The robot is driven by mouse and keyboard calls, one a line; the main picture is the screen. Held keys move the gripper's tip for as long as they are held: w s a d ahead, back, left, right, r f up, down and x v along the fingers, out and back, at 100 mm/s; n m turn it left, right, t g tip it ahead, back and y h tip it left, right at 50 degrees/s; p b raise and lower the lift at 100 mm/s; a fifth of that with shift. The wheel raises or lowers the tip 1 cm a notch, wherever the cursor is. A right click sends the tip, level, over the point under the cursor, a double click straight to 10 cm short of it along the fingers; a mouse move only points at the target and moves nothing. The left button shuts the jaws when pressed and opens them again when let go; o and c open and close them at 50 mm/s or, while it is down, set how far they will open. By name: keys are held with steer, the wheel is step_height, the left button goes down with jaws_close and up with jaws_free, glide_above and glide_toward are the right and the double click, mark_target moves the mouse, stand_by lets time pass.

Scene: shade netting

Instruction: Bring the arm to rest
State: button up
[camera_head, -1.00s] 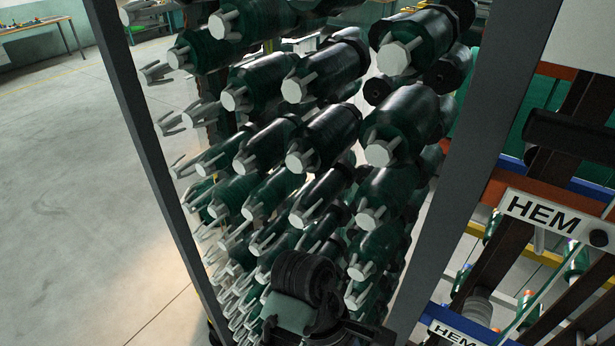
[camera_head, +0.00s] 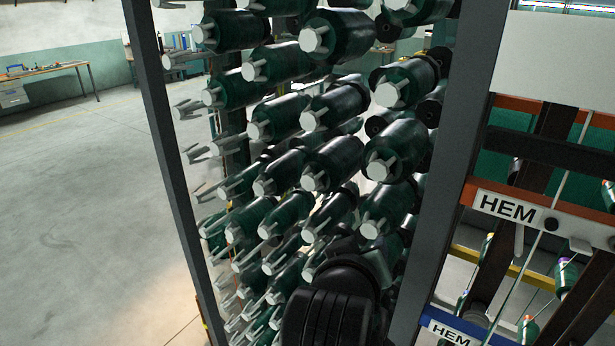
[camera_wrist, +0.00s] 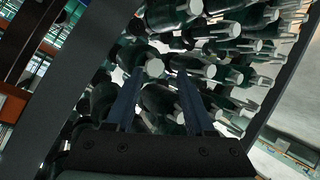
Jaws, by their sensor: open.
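My gripper (camera_wrist: 159,76) shows in the wrist view with its two dark fingers apart and nothing visibly held between them. Dark green spools with pale end caps (camera_wrist: 154,68) appear beyond and around the fingers; whether any touches them I cannot tell. In the head view my black arm (camera_head: 330,315) rises at the bottom centre, in front of the lower spools. My gripper itself is not discernible in that view.
A rack of green spools (camera_head: 335,162) fills the middle between dark grey posts (camera_head: 455,150). A frame labelled HEM (camera_head: 508,206) with thread bobbins stands at the right. Open concrete floor (camera_head: 80,220) lies left, with a workbench (camera_head: 45,80) far back.

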steer(key=s+a+r+m+t+y+b, duration=0.1)
steer(key=a+r+m+t+y+b, duration=0.2)
steer(key=a+r+t, duration=0.6)
steer(key=s+d+r+t+y+b, duration=0.1)
steer(key=s+r+t+b, duration=0.5)
steer(key=s+r+b, duration=0.3)
steer(key=s+r, duration=0.4)
steer(key=r, duration=0.1)
steer(key=shift+t+b, duration=0.3)
steer(key=shift+b, duration=0.1)
steer(key=shift+f, duration=0.1)
